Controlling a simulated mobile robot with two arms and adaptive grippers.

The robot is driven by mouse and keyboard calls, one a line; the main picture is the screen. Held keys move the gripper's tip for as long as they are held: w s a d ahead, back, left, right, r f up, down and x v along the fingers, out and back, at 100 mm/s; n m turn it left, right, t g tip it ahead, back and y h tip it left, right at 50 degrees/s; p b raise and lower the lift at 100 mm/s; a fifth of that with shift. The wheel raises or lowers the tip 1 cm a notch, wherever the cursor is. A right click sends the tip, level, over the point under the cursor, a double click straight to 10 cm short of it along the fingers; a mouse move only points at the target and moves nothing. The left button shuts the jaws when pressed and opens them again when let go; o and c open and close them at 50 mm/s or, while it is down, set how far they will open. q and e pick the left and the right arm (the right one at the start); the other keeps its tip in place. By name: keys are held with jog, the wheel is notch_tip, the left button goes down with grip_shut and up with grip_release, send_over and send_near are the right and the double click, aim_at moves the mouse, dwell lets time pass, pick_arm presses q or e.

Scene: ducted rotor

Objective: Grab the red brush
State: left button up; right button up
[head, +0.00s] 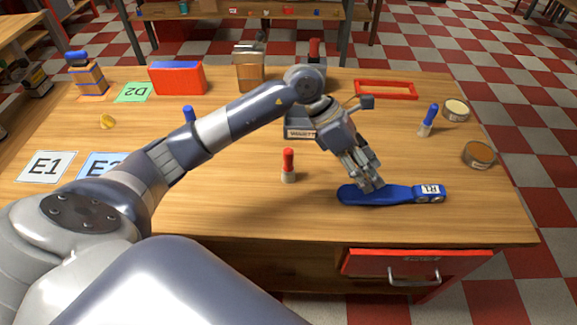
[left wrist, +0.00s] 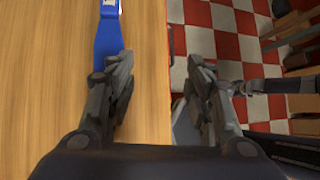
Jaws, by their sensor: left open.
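The red brush (head: 288,165) stands upright on the wooden table, with a red handle on top and a pale lower end. My left gripper (head: 369,184) is to the right of it, pointing down, just above or at a blue tool (head: 385,194) marked R1; I cannot tell whether they touch. In the left wrist view the fingers (left wrist: 160,78) are apart with nothing between them. The blue tool (left wrist: 107,40) lies beyond the left finger there. The red brush does not show in the left wrist view.
A blue-handled brush (head: 428,120) and two round tins stand at the right. A red box (head: 177,78) and a red frame (head: 386,90) are at the back.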

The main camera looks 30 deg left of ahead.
pick_arm(q)
jog(key=w+a+f+y, duration=0.1)
jog(key=a+y, duration=0.4)
jog(key=a, duration=0.7)
jog(key=g+y, duration=0.1)
jog(key=y, duration=0.2)
send_near(288, 159)
jog(key=shift+w+f+n, duration=0.3)
jog(key=shift+w+f, duration=0.25)
jog(key=shift+w, duration=0.35)
notch_tip(288, 159, down, 5)
jog(key=shift+s+a+r+p, duration=0.1)
jog(key=shift+a+r+p, duration=0.1)
jog(key=shift+p, duration=0.25)
notch_tip(288, 159, down, 5)
jog(key=shift+s+a+f+p, duration=0.1)
jog(key=shift+f+p, duration=0.1)
jog(key=shift+p, duration=0.8)
jog(key=shift+f, duration=0.35)
jog(key=shift+c, duration=0.6)
grip_shut()
